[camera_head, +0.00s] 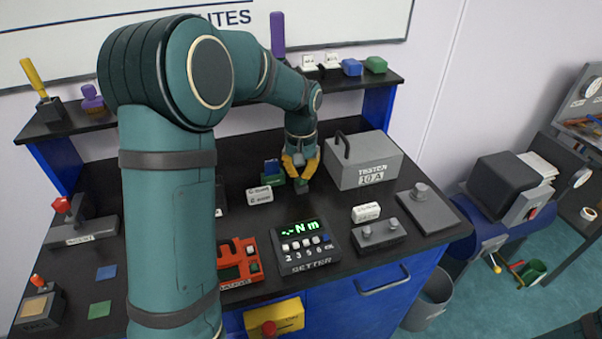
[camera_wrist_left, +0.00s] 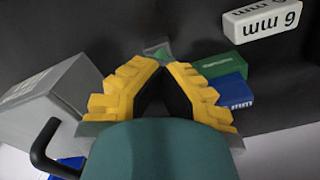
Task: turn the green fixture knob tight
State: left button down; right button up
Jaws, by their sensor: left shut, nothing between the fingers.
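My left gripper (camera_head: 301,178) reaches down to the bench top from above, with its yellow fingers shut and nothing held between them. In the left wrist view its fingertips (camera_wrist_left: 160,64) come together just at a small green piece (camera_wrist_left: 161,53) on a grey part, which looks like the green knob on its fixture. The fingers hide most of it, and I cannot tell whether they touch it. In the head view the knob is hidden behind the gripper. My right gripper is not in view.
A grey tester box (camera_head: 365,168) with a black handle stands close right of the gripper. A green block (camera_head: 272,181) with a blue one stands close left. A white label block (camera_head: 259,195), a setter box (camera_head: 305,258) and a red device (camera_head: 238,262) are nearer the front.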

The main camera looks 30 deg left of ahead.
pick_arm(q)
jog(key=m, duration=0.4)
jog(key=shift+m+p, duration=0.3)
jog(key=shift+m, duration=0.1)
jog(key=m, duration=0.4)
jog(key=shift+p, duration=0.4)
jog(key=shift+m, duration=0.4)
jog(key=shift+a+m+p, duration=0.1)
jog(key=shift+m+p, duration=0.25)
jog(key=shift+m, duration=1.85)
